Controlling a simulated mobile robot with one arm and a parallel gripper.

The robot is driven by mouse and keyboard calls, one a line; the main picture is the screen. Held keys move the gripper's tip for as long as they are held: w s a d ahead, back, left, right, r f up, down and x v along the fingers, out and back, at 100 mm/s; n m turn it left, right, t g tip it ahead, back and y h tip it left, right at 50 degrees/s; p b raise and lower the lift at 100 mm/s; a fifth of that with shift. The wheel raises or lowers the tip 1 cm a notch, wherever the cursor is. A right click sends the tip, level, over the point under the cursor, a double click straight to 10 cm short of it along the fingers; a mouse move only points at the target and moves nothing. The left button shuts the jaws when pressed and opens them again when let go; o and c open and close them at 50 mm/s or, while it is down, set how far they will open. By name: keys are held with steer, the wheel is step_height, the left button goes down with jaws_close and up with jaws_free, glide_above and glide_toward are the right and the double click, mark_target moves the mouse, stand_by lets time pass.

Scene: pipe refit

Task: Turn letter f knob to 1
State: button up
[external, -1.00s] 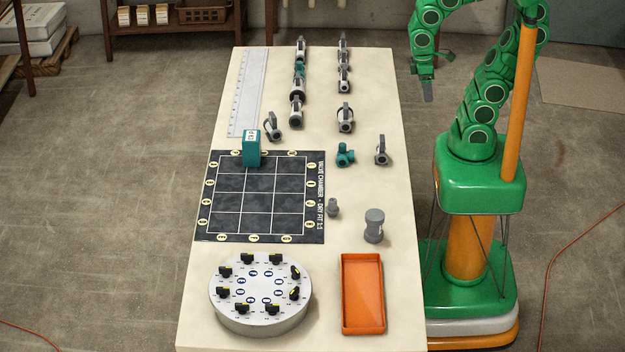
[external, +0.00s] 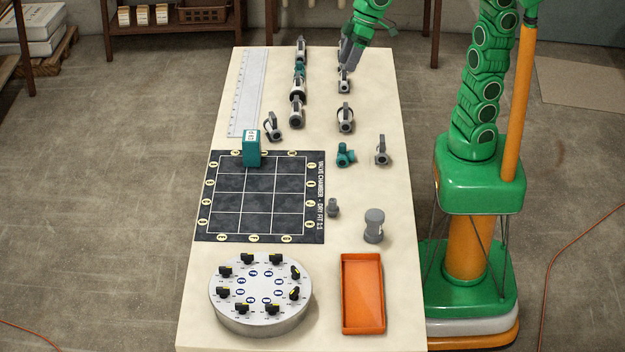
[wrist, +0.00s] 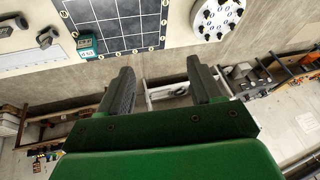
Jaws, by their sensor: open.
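The round grey dial box (external: 260,292) stands at the near left of the table, with several black knobs with yellow marks in a ring on its top. Blue oval labels sit inside the ring; their letters are too small to read, so I cannot tell which knob is f. The dial box also shows at the top of the wrist view (wrist: 217,14). My gripper (external: 352,66) is over the far end of the table, above the right row of pipe parts and far from the dial. In the wrist view its two fingers (wrist: 160,88) are apart with nothing between them.
A black grid mat (external: 259,197) with a teal block (external: 251,149) lies beyond the dial. An orange tray (external: 362,294) is right of the dial. Grey fittings (external: 374,226) stand along the right side. A ruler (external: 248,92) lies far left.

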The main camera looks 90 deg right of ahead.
steer(key=w+a+f+n+h, duration=0.1)
steer(key=w+a+f+n, duration=0.4)
steer(key=w, duration=0.7)
steer(key=w+a+f+h, duration=0.1)
steer(key=w+a+f, duration=0.35)
steer(key=w, duration=0.75)
steer(key=n+g+y, duration=0.3)
steer(key=n+g, duration=0.1)
steer(key=n, duration=0.7)
glide_toward(247, 253)
steer(key=f, duration=0.1)
steer(key=shift+x, duration=3.9)
steer(key=shift+a, duration=0.2)
steer(key=c, duration=1.1)
steer(key=shift+o, duration=0.2)
